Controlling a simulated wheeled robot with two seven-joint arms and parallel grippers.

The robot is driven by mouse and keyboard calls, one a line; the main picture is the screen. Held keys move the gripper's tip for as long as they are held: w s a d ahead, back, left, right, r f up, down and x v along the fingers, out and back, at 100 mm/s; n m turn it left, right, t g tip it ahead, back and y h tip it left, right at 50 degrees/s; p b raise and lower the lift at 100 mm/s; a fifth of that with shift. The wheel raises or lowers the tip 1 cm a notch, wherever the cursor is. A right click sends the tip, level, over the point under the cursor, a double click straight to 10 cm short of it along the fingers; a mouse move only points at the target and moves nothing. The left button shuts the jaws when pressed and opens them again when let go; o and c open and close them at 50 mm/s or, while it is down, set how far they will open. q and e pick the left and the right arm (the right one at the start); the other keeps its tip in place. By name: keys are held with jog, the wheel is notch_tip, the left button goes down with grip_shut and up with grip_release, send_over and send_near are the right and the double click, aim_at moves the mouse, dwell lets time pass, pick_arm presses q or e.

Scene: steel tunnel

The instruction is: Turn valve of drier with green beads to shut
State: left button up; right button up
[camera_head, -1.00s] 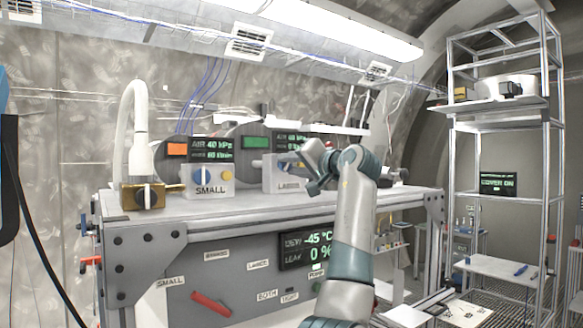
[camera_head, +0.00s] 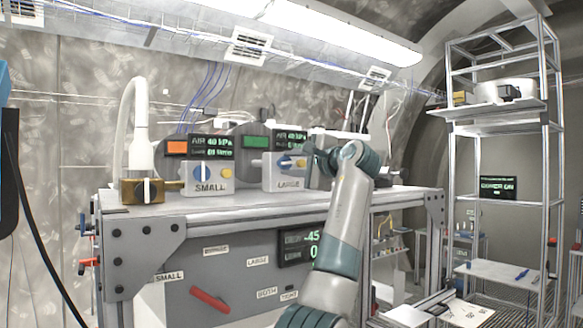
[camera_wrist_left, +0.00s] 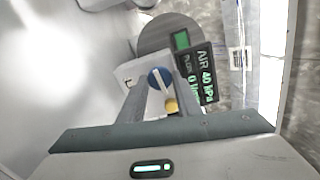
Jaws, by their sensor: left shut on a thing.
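The drier with the green window (camera_head: 256,142) has a pale box labelled LARGE (camera_head: 288,184) in front of it. A blue round valve knob (camera_head: 285,162) with a white bar is on that box. The knob also shows in the left wrist view (camera_wrist_left: 160,80), between my two fingers, with a yellow button beside it. My left gripper (camera_wrist_left: 163,84) is shut on the blue knob. In the head view my left gripper (camera_head: 308,163) is at the right side of the LARGE box, its fingertips hard to make out. My right gripper is not in view.
A brass block (camera_head: 141,191) with a white hose is further left. My arm partly covers the screen (camera_head: 299,247) on the bench front. A metal rack (camera_head: 500,150) stands right.

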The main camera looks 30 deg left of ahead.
pick_arm(q)
jog(key=m+b, duration=0.1)
jog(key=m, duration=0.3)
jog(key=shift+f+m, duration=0.1)
jog(key=shift+m, duration=0.2)
jog(key=m+b, duration=0.2)
jog(key=m, duration=0.2)
jog(key=shift+f+m, duration=0.1)
jog(key=shift+m, duration=0.2)
jog(key=m+b, duration=0.2)
jog(key=m, duration=0.2)
jog(key=shift+f+m, duration=0.1)
jog(key=shift+m, duration=0.2)
jog(key=m+b, duration=0.2)
jog(key=m, duration=0.3)
jog(key=o, duration=1.1)
jog(key=shift+c, duration=0.2)
jog(key=shift+s, duration=0.1)
